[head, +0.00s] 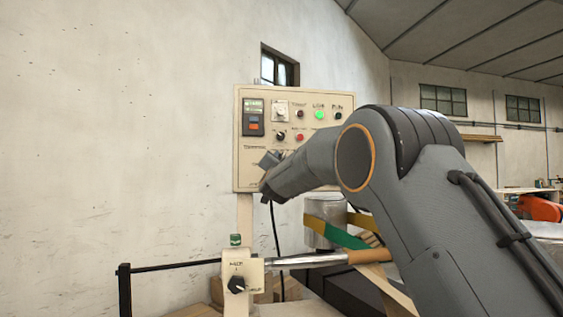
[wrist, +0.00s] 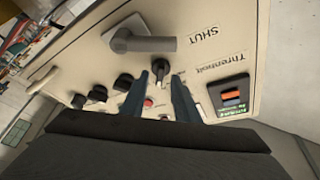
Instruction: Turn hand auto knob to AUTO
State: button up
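A cream control panel (head: 244,172) stands upright against the wall; its face also fills the wrist view (wrist: 95,65), turned around. My gripper (head: 268,163) is at the panel's lower left in the head view, partly hidden by my wrist. In the wrist view, its two dark blue fingers (wrist: 161,82) are apart, with a black knob (wrist: 160,68) with a pale mark just beyond and between the tips. No grip on the knob shows. Small labels are unreadable, so I cannot tell which knob is hand/auto.
A grey lever handle (wrist: 145,43) by the word SHUT sticks out near the knob. A green lamp (head: 319,115) is lit. A post box with a black knob (head: 237,284) stands lower left.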

jog(key=b+v, duration=0.2)
jog(key=v, duration=0.5)
dwell(0.4)
